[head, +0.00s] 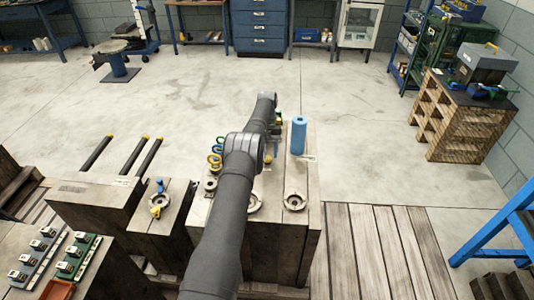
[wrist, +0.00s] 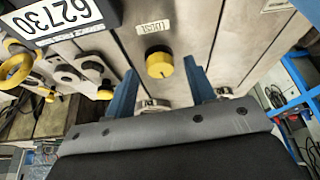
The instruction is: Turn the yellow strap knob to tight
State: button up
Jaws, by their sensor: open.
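The yellow strap knob (wrist: 160,63) shows in the wrist view, a round knob with a paler face, set on a pale wooden surface. A small white label (wrist: 153,27) sits beside it and appears to read LOOSE. My gripper (wrist: 159,70) is open, with one blue finger to the left of the knob and one to the right. The fingers look apart from the knob, but whether they are level with it I cannot tell.
A black-framed number plate (wrist: 62,20) reading 62730 is close at upper left in the wrist view. In the head view a blue cylinder (head: 299,136) stands right of my arm, with a metal ring (head: 295,201) nearer. Yellow and blue coils (head: 215,155) are left.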

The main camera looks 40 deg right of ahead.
jog(key=shift+v, duration=0.85)
notch_tip(320, 180, up, 8)
jog(key=shift+f, duration=0.2)
jog(key=shift+w, duration=0.1)
jog(key=s+a+r+n+t+h, duration=0.3)
jog(key=a+n, duration=0.1)
jog(key=n, duration=1.2)
jog(key=s+a+r+n+t+h, duration=0.2)
jog(key=a+r+n+h, duration=0.15)
jog(key=n, duration=1.25)
jog(key=x, duration=1.7)
jog(key=shift+w+f, duration=0.1)
jog(key=shift+w, duration=0.2)
